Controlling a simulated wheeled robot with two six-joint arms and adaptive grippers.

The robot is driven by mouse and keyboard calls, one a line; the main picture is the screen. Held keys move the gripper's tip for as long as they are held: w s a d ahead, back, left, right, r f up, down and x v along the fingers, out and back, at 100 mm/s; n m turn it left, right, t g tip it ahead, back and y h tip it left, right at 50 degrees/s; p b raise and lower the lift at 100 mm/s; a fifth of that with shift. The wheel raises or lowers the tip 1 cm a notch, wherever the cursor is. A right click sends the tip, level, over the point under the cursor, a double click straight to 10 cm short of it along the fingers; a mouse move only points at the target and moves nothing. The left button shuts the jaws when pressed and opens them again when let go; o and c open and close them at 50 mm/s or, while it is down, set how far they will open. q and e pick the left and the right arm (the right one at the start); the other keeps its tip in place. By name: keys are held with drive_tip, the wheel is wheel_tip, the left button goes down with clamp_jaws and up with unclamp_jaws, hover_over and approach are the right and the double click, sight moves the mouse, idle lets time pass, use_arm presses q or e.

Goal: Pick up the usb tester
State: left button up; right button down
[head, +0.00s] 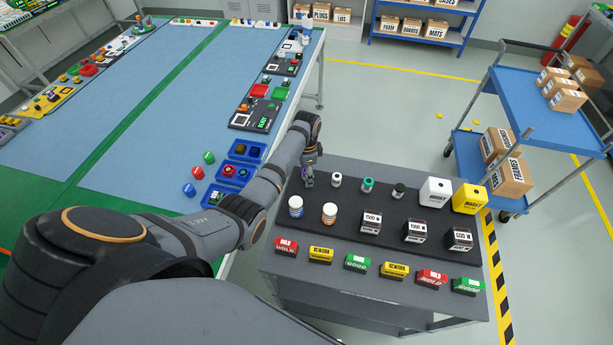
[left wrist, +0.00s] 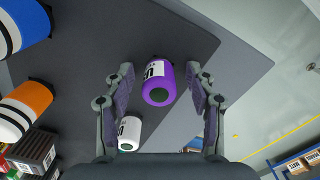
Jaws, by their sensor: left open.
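A purple cylinder (left wrist: 158,84) with a white label stands between the fingers of my left gripper in the left wrist view. Its label is only partly readable, so I cannot confirm that it is the usb tester. My left gripper (left wrist: 158,92) is open, with a finger on each side and a gap to the cylinder. In the head view the left gripper (head: 309,175) is at the back left corner of the dark mat, and it mostly hides the cylinder there. My right gripper is not in view.
A white bottle (left wrist: 129,132) stands close by; it also shows in the head view (head: 337,180). White-and-blue (head: 296,206) and white-and-orange (head: 329,213) jars stand nearer. A blue-topped table (head: 215,90) is left.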

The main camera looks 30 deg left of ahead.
use_arm(q)
drive_tip(key=shift+d, duration=0.1)
drive_tip(key=c, duration=0.6)
clamp_jaws()
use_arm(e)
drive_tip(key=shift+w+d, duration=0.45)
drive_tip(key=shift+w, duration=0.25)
use_arm(q)
drive_tip(key=shift+r, duration=0.15)
